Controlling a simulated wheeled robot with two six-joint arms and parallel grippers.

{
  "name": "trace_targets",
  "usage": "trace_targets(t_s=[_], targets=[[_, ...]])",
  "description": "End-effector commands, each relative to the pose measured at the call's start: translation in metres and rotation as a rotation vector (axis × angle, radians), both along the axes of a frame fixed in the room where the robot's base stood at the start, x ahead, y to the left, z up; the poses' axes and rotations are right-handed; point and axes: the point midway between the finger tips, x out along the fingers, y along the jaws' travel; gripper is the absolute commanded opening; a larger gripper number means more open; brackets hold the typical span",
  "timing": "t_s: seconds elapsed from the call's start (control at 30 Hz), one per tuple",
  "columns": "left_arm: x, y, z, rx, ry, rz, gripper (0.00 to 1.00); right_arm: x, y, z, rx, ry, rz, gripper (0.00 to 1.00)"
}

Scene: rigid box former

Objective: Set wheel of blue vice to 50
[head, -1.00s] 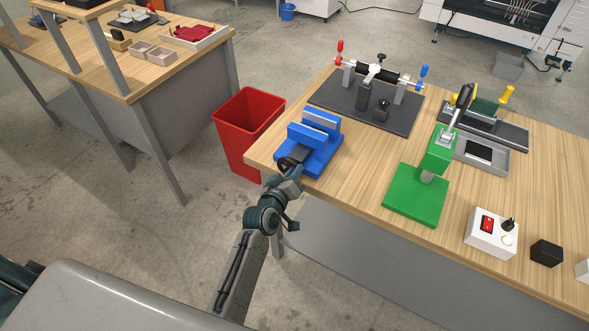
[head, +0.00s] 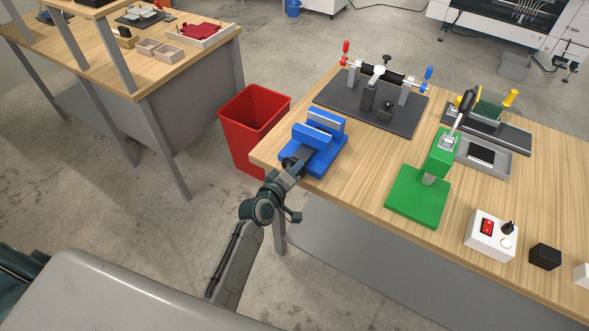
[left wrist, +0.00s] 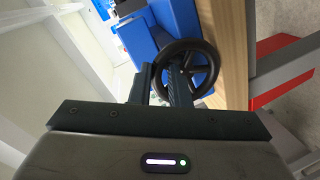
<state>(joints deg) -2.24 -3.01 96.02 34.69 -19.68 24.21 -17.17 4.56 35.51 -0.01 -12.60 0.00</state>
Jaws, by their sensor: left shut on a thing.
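The blue vice (head: 314,143) stands at the left corner of the wooden workbench. It also shows in the left wrist view (left wrist: 165,22). Its black handwheel (left wrist: 208,66) faces my left gripper and shows as a spoked ring in the left wrist view. My left gripper (head: 293,165) reaches the wheel from the bench's front left edge. In the left wrist view its two fingers (left wrist: 165,82) are at the left part of the wheel, shut on it. The gripper hides part of the wheel. No number or scale on the wheel is readable. My right gripper does not show.
A red bin (head: 254,122) stands on the floor left of the bench. Right of the vice are a green press (head: 417,195), a dark fixture plate (head: 345,108) and a white switch box (head: 490,235). The wooden bench (head: 350,185) is bare between vice and press.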

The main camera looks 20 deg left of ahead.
Motion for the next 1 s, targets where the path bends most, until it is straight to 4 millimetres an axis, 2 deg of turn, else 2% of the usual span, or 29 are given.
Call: trace_targets(t_s=[0.17, 0.2, 0.3, 0.57, 0.67, 0.77, 1.0], targets=[[-0.001, -0.001, -0.003, -0.003, 0.008, -0.002, 0.0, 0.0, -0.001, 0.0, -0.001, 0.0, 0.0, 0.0], [-0.001, -0.001, -0.003, -0.002, 0.008, -0.002, 0.22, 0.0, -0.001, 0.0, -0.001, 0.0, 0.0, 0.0], [-0.001, -0.001, -0.003, -0.001, 0.006, -0.002, 0.37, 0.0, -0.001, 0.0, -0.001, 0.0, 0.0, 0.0], [-0.001, 0.0, -0.001, 0.0, 0.003, -0.001, 0.37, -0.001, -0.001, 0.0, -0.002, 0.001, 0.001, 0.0], [-0.007, 0.001, 0.0, 0.002, 0.001, -0.001, 0.37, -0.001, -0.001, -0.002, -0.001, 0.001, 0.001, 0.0], [-0.021, 0.004, 0.001, 0.0, 0.002, 0.0, 0.37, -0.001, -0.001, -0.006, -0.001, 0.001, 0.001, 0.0], [-0.068, 0.013, 0.009, 0.002, 0.004, -0.002, 0.37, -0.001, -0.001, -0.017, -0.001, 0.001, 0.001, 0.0]])
